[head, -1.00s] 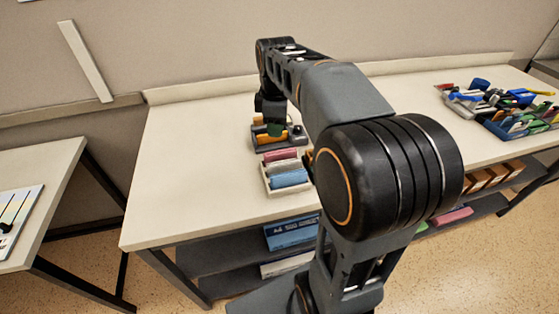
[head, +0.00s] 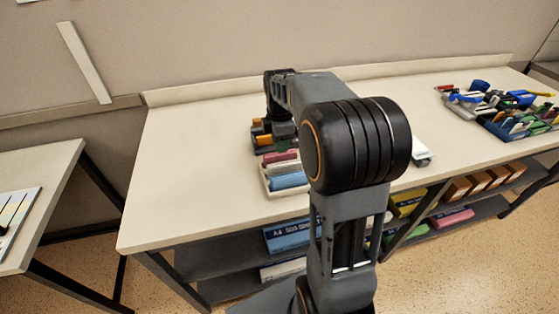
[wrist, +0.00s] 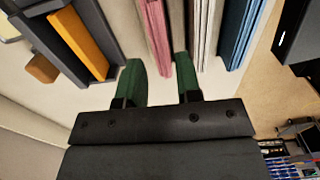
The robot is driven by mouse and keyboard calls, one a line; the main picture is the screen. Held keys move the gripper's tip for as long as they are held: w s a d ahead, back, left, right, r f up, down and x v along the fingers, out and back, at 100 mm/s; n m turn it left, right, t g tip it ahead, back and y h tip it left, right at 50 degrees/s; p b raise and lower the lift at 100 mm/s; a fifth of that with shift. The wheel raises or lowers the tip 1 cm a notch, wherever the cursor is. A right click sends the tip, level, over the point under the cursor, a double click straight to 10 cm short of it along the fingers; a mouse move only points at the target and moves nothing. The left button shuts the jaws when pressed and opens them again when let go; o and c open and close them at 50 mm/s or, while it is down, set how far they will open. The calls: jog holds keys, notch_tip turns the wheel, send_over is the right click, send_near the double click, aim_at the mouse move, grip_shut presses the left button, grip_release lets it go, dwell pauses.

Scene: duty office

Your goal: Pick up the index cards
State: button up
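My gripper (wrist: 158,76) is open, with its two green fingers apart in the wrist view. A pink stack (wrist: 156,35) lies ahead, roughly between the fingertips; I cannot tell if they reach around it. A white stack (wrist: 204,35) and a blue stack (wrist: 241,32) stand to its right. In the head view the pink (head: 280,157), white (head: 285,168) and blue (head: 289,180) stacks sit in a pale holder (head: 267,184). I cannot read any label, so which stack is the index cards is unclear. My arm hides part of the holder.
A dark grey organiser with an orange item (wrist: 79,42) stands beside the holder. A small brown block (wrist: 41,68) is near it. Several office supplies and a blue tray (head: 497,128) are at the table's right. The table's left part (head: 190,160) is clear.

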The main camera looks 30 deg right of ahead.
aim_at(280, 160)
notch_tip(280, 160, down, 5)
jog(key=shift+r, duration=0.1)
dwell(0.3)
grip_shut()
